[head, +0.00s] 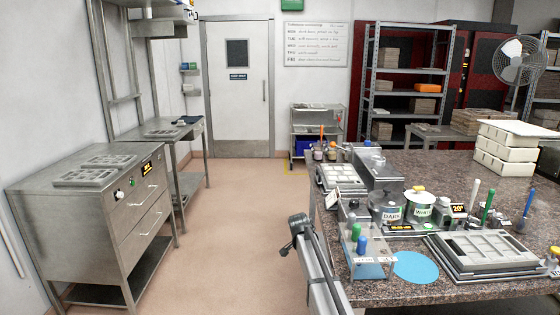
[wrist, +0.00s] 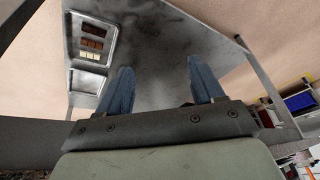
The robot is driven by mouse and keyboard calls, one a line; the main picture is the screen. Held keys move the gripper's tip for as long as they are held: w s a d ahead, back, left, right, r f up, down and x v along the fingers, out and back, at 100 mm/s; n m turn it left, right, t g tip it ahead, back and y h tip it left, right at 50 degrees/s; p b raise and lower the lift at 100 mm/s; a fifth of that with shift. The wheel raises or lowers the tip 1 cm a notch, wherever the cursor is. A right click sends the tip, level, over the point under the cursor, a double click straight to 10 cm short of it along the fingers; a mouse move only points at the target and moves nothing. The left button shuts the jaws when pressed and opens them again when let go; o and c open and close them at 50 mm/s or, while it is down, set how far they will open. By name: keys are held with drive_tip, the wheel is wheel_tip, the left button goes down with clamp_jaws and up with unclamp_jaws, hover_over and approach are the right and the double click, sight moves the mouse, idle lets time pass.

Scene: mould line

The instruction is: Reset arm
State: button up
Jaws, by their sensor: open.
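My gripper (wrist: 163,78) shows in the wrist view. Its two blue fingers stand well apart with nothing between them. Past the fingers is a grey metal surface (wrist: 165,45), apart from the fingertips. A mould tray (wrist: 108,37) with dark brown, lighter brown and cream pieces lies on it at the upper left. I cannot make out my gripper's fingers in the head view.
In the head view, a granite counter (head: 400,295) at right holds moulds, DARK and WHITE pots (head: 391,213) and tools. A steel cabinet (head: 75,225) with trays on top stands at left. The floor (head: 230,235) between them is clear, up to a white door (head: 237,85).

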drive_tip(key=s+d+f+n+g+y, duration=0.1)
drive_tip(key=s+d+f+n+g, duration=0.15)
drive_tip(key=s+f, duration=1.2)
drive_tip(key=s+d+f+n+g, duration=0.2)
drive_tip(key=s+f+n, duration=0.1)
drive_tip(key=s+f, duration=1.1)
drive_tip(key=s+f+n+g+y, duration=0.1)
drive_tip(key=s+f, duration=0.3)
drive_tip(key=s, duration=1.4)
drive_tip(key=s+d+f+n+g, duration=0.1)
drive_tip(key=s+f+n+g, duration=0.2)
drive_tip(key=s, duration=1.6)
drive_tip(key=shift+d+f+n+g+y, duration=0.15)
drive_tip(key=shift+f+n+g+y, duration=0.3)
drive_tip(key=shift+g, duration=0.2)
